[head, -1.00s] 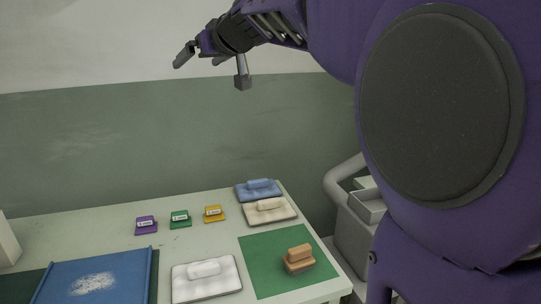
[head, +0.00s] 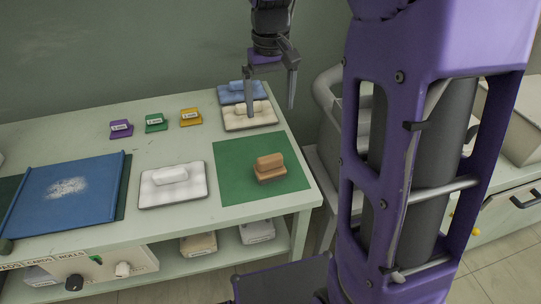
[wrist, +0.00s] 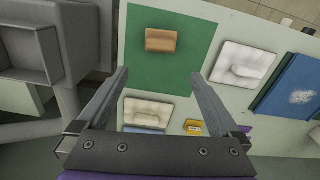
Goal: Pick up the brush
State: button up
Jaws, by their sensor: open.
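The brush (head: 269,167) appears to be the orange-brown wooden block with a raised grip. It lies on the green mat (head: 231,188) at the table's right end in the head view. In the wrist view the brush (wrist: 161,40) is beyond the fingertips, near the top centre, fully visible on the mat. My gripper (head: 271,108) points down with its fingers apart and empty. In the head view it hangs over the back right of the table, in front of the cream pad and above the brush in the picture. The wrist view shows both fingers (wrist: 157,76) spread.
A white pad (head: 174,184) lies left of the mat. A cream pad (head: 262,119) and a blue pad (head: 229,97) lie behind it. Purple, green and yellow labelled blocks (head: 156,122) stand left of those. A blue board (head: 66,190) lies further left. A grey bin stands right.

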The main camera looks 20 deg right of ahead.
aim_at(270, 157)
notch_tip(270, 157, down, 17)
jog(key=b, duration=0.3)
jog(key=shift+s+a+f, duration=0.1)
jog(key=shift+f, duration=0.05)
jog(key=c, duration=1.2)
